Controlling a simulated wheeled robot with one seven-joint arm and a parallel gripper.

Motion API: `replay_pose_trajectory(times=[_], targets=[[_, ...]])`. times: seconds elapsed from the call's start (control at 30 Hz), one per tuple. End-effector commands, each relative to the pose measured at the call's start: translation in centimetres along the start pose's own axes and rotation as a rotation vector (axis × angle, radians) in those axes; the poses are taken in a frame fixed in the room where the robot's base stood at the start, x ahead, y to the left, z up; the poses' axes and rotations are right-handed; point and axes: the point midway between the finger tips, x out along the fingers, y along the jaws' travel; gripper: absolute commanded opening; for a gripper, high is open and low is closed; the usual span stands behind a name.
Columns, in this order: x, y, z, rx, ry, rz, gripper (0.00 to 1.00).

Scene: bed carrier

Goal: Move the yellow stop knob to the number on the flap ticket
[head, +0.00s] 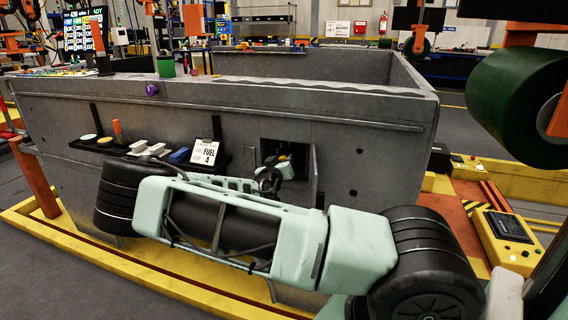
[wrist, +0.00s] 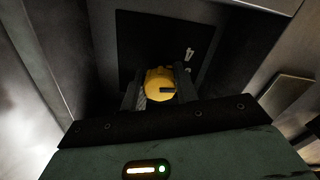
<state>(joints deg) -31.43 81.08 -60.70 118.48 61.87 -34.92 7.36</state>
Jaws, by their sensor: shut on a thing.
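The yellow stop knob (wrist: 158,84) sits in front of a black panel (wrist: 140,40) inside a recess in the wrist view. My gripper (wrist: 160,91) is shut on it, one finger on each side. A short dark mark shows on the knob's face, towards the right. A small white mark like a 1 (wrist: 189,54) is on the panel, up and right of the knob. In the head view my gripper (head: 270,176) is at the square opening in the grey bed wall, and the knob is mostly hidden. The ticket (head: 204,153) reads FUEL and 4.
The open flap (head: 319,175) stands at the right of the opening, close to my arm. A black shelf (head: 118,150) left of it holds several small items. A purple knob (head: 152,89) is on the wall above. A yellow control box (head: 508,240) stands at right.

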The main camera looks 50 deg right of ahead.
Motion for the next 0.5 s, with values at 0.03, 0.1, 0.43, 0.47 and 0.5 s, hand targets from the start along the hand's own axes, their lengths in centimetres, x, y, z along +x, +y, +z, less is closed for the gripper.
replay_pose_trajectory(times=[0.03,0.1,0.43,0.47,0.5], targets=[[-0.03,-0.06,0.09,-0.039,0.001,0.0,0.07],[-0.04,-0.08,0.09,-0.097,0.001,-0.001,0.07],[-0.04,-0.08,0.02,-0.314,0.001,-0.001,0.07],[-0.04,-0.09,0.02,-0.328,0.001,-0.001,0.07],[-0.05,-0.1,0.02,-0.345,0.001,-0.001,0.07]])
